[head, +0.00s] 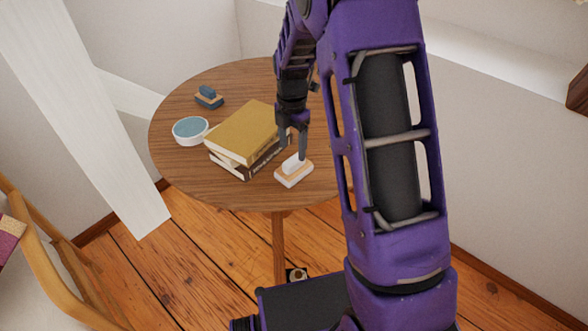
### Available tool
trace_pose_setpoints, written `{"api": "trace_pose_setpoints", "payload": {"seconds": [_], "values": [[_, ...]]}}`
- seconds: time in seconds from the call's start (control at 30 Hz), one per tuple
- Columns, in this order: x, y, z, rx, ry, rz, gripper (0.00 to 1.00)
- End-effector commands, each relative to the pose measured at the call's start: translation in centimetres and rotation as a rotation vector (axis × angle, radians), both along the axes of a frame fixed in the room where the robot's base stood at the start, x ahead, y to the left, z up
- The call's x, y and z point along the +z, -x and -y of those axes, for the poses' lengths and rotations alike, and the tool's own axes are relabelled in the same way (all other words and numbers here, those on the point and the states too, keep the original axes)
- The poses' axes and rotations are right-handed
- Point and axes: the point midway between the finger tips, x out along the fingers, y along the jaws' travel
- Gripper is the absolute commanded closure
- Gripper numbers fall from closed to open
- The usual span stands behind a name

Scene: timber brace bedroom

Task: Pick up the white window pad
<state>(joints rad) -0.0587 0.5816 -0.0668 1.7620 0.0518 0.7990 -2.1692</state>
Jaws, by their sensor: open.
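The white window pad (293,174) lies on the round wooden table (185,165), near its front edge. It has a pale, wood-coloured layer at its base and a white raised grip on top. My gripper (293,152) points down from above, with its fingertips at the pad's raised grip. The jaws are open. I cannot tell from this view whether the fingers straddle the grip or touch it.
A stack of books (243,133) stands just left of my gripper. A wooden chair (50,255) is at lower left. A white slanted beam (85,110) rises beside the table.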

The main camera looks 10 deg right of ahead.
Motion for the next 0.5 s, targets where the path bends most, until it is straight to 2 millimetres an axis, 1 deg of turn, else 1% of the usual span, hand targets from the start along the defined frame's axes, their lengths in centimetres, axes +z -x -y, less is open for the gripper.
{"api": "trace_pose_setpoints", "payload": {"seconds": [0.17, 0.3, 0.4, 0.5], "values": [[-2.2, 0.3, 0.2, 0.000, 0.001, -0.005, 0.28], [-4.3, 0.4, 0.4, 0.000, 0.000, -0.004, 0.28], [-5.0, 0.3, 0.4, 0.000, 0.001, -0.002, 0.28], [-5.0, 0.3, 0.4, 0.001, 0.001, -0.001, 0.28]]}}
